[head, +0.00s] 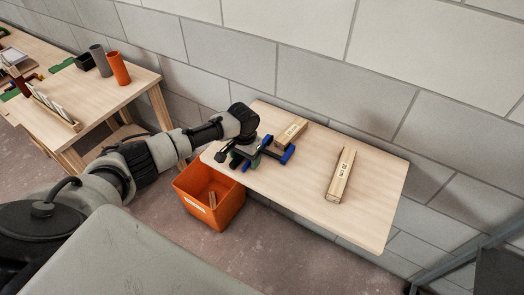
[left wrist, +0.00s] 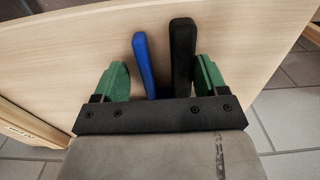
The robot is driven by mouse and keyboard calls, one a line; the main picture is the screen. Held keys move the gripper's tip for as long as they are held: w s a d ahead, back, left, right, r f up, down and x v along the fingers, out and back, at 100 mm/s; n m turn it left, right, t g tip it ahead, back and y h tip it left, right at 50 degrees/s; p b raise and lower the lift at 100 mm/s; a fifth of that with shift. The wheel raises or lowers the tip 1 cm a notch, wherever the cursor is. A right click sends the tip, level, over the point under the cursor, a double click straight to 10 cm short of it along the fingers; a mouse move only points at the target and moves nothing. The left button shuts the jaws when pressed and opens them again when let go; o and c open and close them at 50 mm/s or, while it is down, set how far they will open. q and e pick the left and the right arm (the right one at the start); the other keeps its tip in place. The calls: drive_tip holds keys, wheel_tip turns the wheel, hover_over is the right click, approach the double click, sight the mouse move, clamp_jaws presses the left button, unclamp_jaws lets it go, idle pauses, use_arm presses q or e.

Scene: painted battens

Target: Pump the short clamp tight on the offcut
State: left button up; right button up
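The clamp (head: 288,155), with blue and dark parts, lies at the left end of the wooden bench, partly hidden by my gripper. Its blue bar (left wrist: 144,65) and black bar (left wrist: 183,58) stand side by side in the left wrist view. My left gripper (head: 243,156) is over the clamp; its green fingers (left wrist: 163,78) are apart, one on each side of the two bars. Small gaps show beside the bars. A short wooden block (head: 291,131), perhaps the offcut, lies just behind the clamp; I cannot tell whether the jaws touch it. My right gripper is out of view.
A labelled wooden piece (head: 341,175) lies on the bench (head: 372,205) to the right. An orange bin (head: 199,205) holding a small piece stands below the bench's front left edge. A block wall is close behind. Another table (head: 120,92) with cups stands left.

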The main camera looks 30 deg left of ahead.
use_arm(q)
drive_tip(key=shift+a, duration=0.1)
drive_tip(key=c, duration=1.3)
drive_tip(key=o, duration=1.1)
drive_tip(key=shift+o, duration=1)
drive_tip(key=shift+d+p, duration=0.4)
drive_tip(key=shift+p, duration=0.15)
drive_tip(key=shift+a+p, duration=0.2)
drive_tip(key=shift+p, duration=0.1)
